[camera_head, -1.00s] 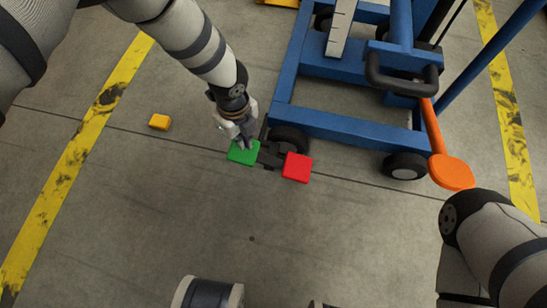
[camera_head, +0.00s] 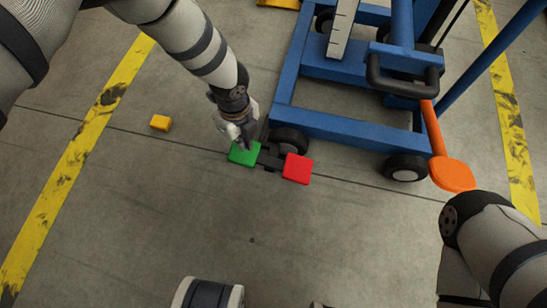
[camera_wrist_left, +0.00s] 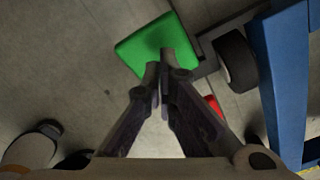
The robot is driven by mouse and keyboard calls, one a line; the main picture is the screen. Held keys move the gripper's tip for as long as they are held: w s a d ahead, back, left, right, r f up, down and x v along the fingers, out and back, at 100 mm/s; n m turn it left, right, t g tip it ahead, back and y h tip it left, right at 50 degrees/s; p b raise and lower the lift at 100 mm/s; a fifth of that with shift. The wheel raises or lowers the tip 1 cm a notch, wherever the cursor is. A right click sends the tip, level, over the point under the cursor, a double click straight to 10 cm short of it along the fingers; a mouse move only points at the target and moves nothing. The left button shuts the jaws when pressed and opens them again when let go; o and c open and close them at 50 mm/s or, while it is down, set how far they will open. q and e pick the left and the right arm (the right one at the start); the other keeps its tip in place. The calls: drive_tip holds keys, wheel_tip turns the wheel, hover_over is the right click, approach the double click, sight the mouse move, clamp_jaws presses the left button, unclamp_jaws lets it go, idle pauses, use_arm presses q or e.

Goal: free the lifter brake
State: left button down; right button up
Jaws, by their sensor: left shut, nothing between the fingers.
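The blue lifter (camera_head: 350,127) stands on the floor with a black caster (camera_head: 289,141) at its near left corner. Beside that caster is the brake, with a green pedal (camera_head: 244,153) on the left and a red pedal (camera_head: 297,168) on the right, joined by a dark bracket (camera_head: 270,157). My left gripper (camera_head: 242,143) is shut and empty, its fingertips at the green pedal. In the left wrist view the fingertips overlap the near edge of the green pedal (camera_wrist_left: 150,45); I cannot tell whether they press on it. The red pedal (camera_wrist_left: 213,104) is mostly hidden behind a finger there.
An orange foot pedal (camera_head: 452,174) sticks out at the lifter's right, close to my right arm. A small yellow block (camera_head: 160,122) lies on the floor at the left. Yellow lines (camera_head: 75,155) mark the floor. The floor in front of the pedals is clear.

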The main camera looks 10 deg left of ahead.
sight(245, 151)
use_arm(q)
drive_tip(key=shift+f, duration=0.1)
drive_tip(key=shift+f+b, duration=1.8)
drive_tip(key=shift+f, duration=0.6)
wheel_tip(245, 151, up, 9)
drive_tip(key=p, duration=0.6)
drive_tip(key=shift+r, duration=0.2)
drive_tip(key=shift+f, duration=0.1)
